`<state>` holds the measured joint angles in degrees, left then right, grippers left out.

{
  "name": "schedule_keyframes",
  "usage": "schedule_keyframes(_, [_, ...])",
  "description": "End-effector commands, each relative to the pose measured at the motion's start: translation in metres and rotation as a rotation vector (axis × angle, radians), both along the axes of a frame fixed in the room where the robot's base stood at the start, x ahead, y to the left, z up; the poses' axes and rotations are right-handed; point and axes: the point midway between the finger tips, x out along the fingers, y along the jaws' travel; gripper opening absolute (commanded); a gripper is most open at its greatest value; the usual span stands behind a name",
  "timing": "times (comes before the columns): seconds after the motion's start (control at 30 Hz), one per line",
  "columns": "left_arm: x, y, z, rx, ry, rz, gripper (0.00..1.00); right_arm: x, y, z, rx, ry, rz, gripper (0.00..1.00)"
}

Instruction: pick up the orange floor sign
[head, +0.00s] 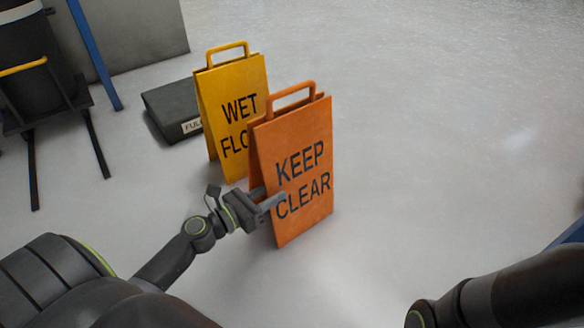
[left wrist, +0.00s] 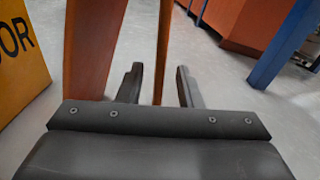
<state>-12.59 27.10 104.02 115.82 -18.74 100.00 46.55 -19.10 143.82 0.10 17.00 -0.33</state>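The orange floor sign (head: 303,170) reads KEEP CLEAR and stands upright on the floor, with a loop handle (head: 291,92) on top. My left gripper (head: 268,198) is at the lower left edge of its front panel, with one finger in front of the panel. In the left wrist view the fingers (left wrist: 160,88) are open and apart. The edge of one orange panel (left wrist: 163,50) shows between them, and the other panel (left wrist: 90,50) is left of the left finger. I cannot tell whether a finger touches the panel. My right gripper is out of view.
A yellow wet floor sign (head: 235,110) stands close behind and left of the orange one. A dark box (head: 172,108) lies beyond it. A cart (head: 45,105) and a blue post (head: 94,52) are at the left. The floor to the right is clear.

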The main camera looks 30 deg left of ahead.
Motion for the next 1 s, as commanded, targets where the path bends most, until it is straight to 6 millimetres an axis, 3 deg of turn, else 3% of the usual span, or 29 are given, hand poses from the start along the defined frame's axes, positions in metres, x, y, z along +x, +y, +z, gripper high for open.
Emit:
schedule_keyframes(0.3, [0.034, -0.013, -0.001, -0.003, -0.001, 0.0, 0.33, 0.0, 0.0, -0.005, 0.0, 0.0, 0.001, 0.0])
schedule_keyframes(0.63, [0.038, -0.015, -0.001, 0.0, 0.0, 0.0, 0.33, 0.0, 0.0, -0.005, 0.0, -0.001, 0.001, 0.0])
schedule_keyframes(0.87, [0.038, -0.014, -0.001, 0.0, 0.0, 0.0, 0.03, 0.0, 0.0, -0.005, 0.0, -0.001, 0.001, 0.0])
schedule_keyframes(1.0, [0.038, -0.014, -0.001, 0.0, 0.0, 0.0, 0.0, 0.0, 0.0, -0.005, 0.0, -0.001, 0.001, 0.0])
